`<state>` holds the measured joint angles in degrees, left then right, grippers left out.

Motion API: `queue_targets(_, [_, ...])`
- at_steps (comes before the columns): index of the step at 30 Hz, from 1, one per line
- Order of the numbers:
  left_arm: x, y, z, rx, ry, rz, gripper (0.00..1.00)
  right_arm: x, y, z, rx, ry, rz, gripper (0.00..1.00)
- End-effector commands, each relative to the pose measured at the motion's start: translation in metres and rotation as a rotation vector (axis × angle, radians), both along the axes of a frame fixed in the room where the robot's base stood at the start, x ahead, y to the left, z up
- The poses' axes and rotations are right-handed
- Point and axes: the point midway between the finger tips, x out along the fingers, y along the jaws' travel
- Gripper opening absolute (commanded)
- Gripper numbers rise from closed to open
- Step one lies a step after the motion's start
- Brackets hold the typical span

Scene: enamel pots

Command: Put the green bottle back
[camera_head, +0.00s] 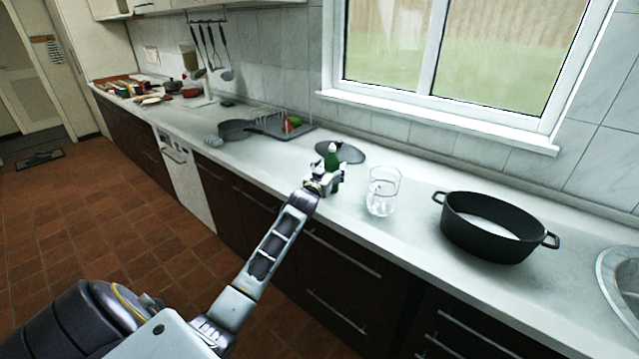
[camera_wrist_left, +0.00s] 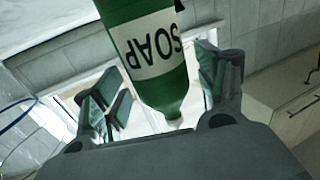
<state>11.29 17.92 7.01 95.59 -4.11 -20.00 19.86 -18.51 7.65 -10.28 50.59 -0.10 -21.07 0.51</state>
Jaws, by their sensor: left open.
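The green bottle (camera_head: 332,158) stands on the counter near its front edge, partly hidden by my left gripper. In the left wrist view the green bottle (camera_wrist_left: 174,84) has a white label reading SOAP and appears upside down. My left gripper (camera_head: 327,180) is at the bottle, its fingers apart. In the left wrist view the open fingers of my left gripper (camera_wrist_left: 165,85) lie on either side of the bottle, with gaps showing between them and it. My right gripper is not in view.
A clear glass (camera_head: 383,192) stands right of the bottle, and a black pot (camera_head: 492,228) is farther right by the sink (camera_head: 622,280). A dark round lid (camera_head: 348,151) lies behind the bottle. A pan (camera_head: 235,130) and dish rack (camera_head: 270,124) are farther left.

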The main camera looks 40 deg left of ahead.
Motion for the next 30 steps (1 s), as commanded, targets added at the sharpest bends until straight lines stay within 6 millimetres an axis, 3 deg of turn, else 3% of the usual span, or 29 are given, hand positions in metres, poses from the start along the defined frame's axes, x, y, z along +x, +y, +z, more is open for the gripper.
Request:
queue_targets(11, [-0.033,-0.007,0.000,0.000,0.000,0.000,0.73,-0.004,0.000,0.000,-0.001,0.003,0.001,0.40])
queue_targets(24, [-0.072,-0.016,0.000,0.000,0.001,0.000,0.73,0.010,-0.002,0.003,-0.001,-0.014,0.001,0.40])
queue_targets(30, [-0.088,-0.019,0.000,-0.001,0.000,0.000,0.73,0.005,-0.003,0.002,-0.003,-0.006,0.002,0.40])
